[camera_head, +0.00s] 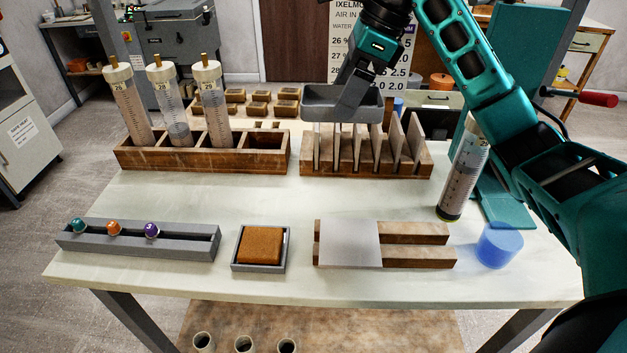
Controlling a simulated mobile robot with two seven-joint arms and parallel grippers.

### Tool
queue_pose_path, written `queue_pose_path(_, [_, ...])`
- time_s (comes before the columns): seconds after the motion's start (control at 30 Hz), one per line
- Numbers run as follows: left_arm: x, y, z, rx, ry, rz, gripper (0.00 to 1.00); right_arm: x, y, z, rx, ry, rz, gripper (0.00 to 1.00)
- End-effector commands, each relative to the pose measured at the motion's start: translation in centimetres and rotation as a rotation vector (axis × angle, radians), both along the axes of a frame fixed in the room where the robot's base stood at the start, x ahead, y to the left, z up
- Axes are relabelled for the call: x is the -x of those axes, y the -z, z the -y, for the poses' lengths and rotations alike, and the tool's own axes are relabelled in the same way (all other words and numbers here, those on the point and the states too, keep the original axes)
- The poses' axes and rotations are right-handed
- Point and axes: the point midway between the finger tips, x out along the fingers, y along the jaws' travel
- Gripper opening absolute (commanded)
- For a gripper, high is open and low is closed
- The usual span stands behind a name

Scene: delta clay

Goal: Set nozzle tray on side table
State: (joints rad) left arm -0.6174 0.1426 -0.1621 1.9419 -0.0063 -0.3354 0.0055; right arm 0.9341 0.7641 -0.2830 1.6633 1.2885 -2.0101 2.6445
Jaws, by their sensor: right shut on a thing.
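My right gripper (352,97) reaches in from the upper right and is shut on a shallow grey tray (318,103). It holds the tray above and behind the slotted wooden rack on the worktable. The tray's inside is partly hidden by the gripper, and I cannot tell what is in it. A long grey holder (190,243) at the table's front left bears teal, orange and purple rounded pieces. Which surface is the side table is not clear. My left gripper is not in view.
The worktable (250,200) bears a wooden box (200,160) with three cylinders, a slotted rack (365,168), a brown pad (261,246), a plate on wooden strips (348,243), a tilted cylinder (464,170) and a blue cup (498,247). Small wooden trays (235,96) sit behind.

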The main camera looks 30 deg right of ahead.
Motion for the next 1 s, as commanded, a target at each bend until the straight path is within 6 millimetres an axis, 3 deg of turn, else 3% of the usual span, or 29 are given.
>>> queue_pose_path(0.17, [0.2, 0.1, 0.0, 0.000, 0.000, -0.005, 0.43, 0.0, 1.9, -0.2, -0.008, -0.004, -0.001, 0.43])
queue_pose_path(0.63, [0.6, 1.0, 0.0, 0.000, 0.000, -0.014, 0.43, 0.1, 13.6, -0.2, -0.009, -0.001, 0.000, 0.43])
queue_pose_path(1.0, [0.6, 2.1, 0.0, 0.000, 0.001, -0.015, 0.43, 0.1, 17.1, 0.0, -0.004, -0.001, 0.001, 0.43])
